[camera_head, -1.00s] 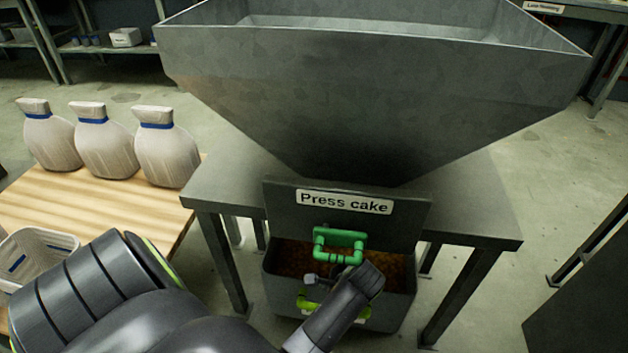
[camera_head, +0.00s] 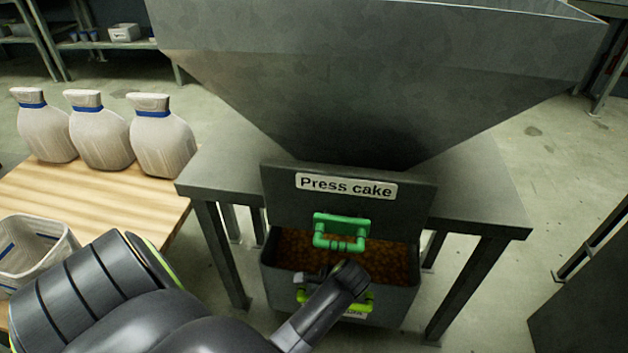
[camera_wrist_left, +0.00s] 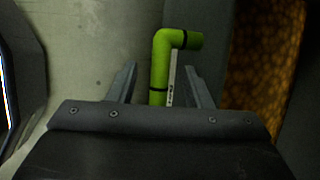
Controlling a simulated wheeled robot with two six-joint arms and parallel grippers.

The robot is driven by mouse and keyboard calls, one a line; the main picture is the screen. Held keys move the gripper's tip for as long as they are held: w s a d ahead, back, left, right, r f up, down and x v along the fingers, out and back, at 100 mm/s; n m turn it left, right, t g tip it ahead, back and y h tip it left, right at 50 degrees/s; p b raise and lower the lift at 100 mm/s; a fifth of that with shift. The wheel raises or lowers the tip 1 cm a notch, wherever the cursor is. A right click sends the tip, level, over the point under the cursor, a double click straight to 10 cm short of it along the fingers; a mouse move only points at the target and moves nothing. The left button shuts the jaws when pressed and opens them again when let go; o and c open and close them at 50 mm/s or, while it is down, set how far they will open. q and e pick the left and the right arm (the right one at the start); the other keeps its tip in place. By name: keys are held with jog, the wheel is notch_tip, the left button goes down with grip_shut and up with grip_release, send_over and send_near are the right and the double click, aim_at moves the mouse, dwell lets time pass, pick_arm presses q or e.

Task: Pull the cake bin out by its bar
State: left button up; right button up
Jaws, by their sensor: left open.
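The cake bin (camera_head: 390,306) is a dark grey box of brown press cake (camera_head: 395,262), below the "Press cake" panel; the cake also shows at the right of the left wrist view (camera_wrist_left: 262,60). Its yellow-green bar (camera_head: 367,303) is on the front face, partly hidden by my left arm. In the left wrist view the bar (camera_wrist_left: 160,60) stands between the two fingers of my open left gripper (camera_wrist_left: 159,68), with gaps beside it. In the head view my left gripper (camera_head: 318,281) is at the bin's front, its fingers partly hidden. My right gripper is not in view.
A green handle (camera_head: 341,232) is on the panel above the bin. A large grey hopper (camera_head: 380,80) stands over a grey table (camera_head: 480,195). At left, several white bags (camera_head: 163,138) and a white basket (camera_head: 30,255) are on a wooden table (camera_head: 95,203).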

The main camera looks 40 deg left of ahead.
pick_arm(q)
jog(key=shift+b+x, duration=0.35)
jog(key=shift+x, duration=0.75)
jog(key=shift+c, duration=0.2)
grip_shut()
dwell(0.5)
